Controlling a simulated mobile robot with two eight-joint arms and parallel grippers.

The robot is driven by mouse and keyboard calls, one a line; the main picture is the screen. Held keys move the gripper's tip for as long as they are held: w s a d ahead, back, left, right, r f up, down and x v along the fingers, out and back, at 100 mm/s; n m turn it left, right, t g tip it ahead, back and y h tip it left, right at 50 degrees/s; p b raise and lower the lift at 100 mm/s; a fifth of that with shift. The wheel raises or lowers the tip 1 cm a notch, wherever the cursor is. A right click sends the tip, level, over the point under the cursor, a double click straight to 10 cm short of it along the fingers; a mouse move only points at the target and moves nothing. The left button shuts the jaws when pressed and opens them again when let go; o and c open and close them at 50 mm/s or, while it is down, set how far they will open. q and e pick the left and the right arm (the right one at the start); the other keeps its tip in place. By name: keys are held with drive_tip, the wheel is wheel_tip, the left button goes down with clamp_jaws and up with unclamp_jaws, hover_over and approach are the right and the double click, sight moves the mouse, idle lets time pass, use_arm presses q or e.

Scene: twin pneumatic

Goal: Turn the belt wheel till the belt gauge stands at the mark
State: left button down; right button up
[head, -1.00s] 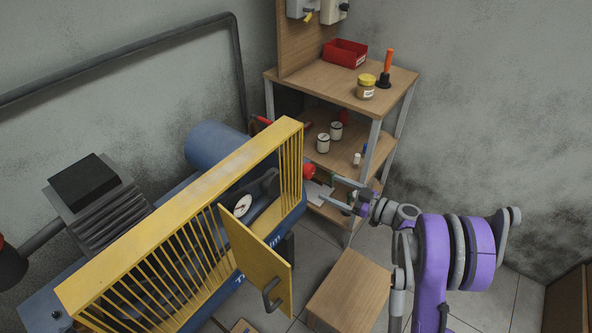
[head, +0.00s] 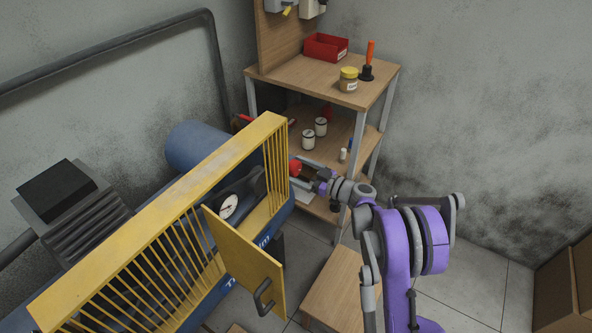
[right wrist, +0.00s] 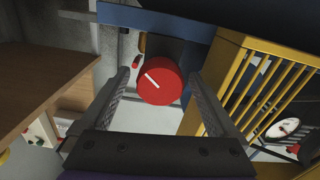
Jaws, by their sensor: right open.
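The red round belt wheel (head: 295,167) with a white line sits at the right end of the yellow guard. It also shows in the right wrist view (right wrist: 160,84), its white line slanting from upper left to lower right. My right gripper (head: 304,174) is open; in the right wrist view its fingers (right wrist: 160,76) stand on either side of the wheel, with a gap visible at each side. The white belt gauge (head: 229,206) shows behind the guard, also in the right wrist view (right wrist: 284,128); its needle and mark are too small to read. My left gripper is out of view.
The yellow guard (head: 165,210) has bars and an open yellow door (head: 245,262) swung out in front. A wooden shelf unit (head: 310,75) with jars and a red bin (head: 326,47) stands behind my right arm. A wooden box (head: 335,288) stands on the floor below.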

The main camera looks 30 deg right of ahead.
drive_tip(key=shift+c, duration=0.2)
drive_tip(key=c, duration=1.3)
drive_tip(key=shift+m, duration=0.4)
drive_tip(key=m, duration=0.2)
drive_tip(key=shift+m, duration=0.4)
drive_tip(key=m+p, duration=0.1)
drive_tip(key=m, duration=0.2)
drive_tip(key=shift+m, duration=0.3)
drive_tip(key=m, duration=0.7)
